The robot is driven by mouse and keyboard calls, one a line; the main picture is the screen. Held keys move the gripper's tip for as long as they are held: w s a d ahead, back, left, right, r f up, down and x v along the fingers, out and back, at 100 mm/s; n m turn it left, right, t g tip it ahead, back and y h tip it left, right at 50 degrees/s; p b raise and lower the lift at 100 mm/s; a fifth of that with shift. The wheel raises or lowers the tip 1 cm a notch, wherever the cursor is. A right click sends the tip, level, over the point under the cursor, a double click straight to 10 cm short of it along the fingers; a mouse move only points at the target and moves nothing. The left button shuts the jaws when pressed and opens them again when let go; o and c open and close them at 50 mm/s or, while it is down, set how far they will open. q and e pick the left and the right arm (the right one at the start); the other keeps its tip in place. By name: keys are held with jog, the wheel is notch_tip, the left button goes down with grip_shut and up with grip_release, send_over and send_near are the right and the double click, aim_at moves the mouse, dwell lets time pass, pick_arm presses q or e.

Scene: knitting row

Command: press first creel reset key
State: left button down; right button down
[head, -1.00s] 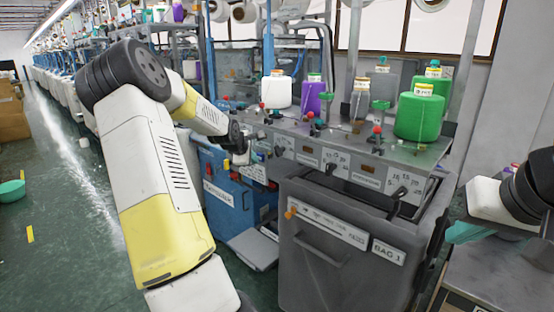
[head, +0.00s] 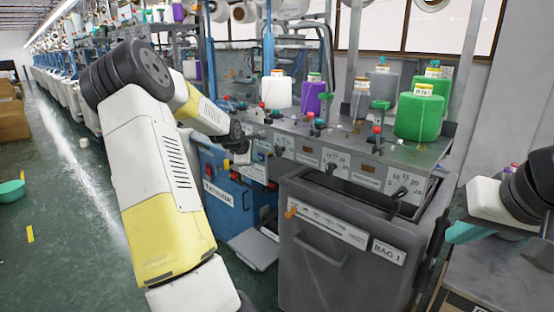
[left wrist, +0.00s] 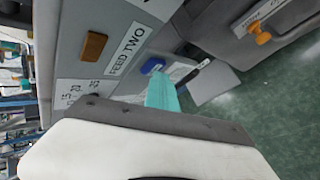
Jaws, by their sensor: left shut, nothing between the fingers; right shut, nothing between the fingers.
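In the left wrist view, the teal fingertips of my left gripper (left wrist: 161,92) are shut and empty. A blue key (left wrist: 152,66) sits just beyond the fingertips on the grey panel; I cannot tell whether they touch. An orange-brown key (left wrist: 92,46) sits further left on the panel, beside a "FEED TWO" label (left wrist: 126,50). No label that I can read says creel reset. In the head view, my left arm reaches to the machine's front panel (head: 262,150), and its fingers are hard to make out there. My right gripper (head: 462,232) is shut at the right edge.
A grey bin marked "BAG 1" (head: 325,262) stands below the panel. A blue cabinet (head: 228,197) is left of it. Yarn cones, including a green one (head: 420,115), stand on the machine top. The floor at left is mostly clear.

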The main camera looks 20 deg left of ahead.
pick_arm(q)
jog(key=shift+w+d, duration=0.1)
jog(key=shift+w, duration=0.1)
jog(key=shift+s, duration=0.35)
dwell(0.4)
jog(key=s+a, duration=0.2)
jog(key=s, duration=0.3)
jog(key=shift+s+a, duration=0.25)
jog(key=shift+s, duration=0.05)
dwell(0.5)
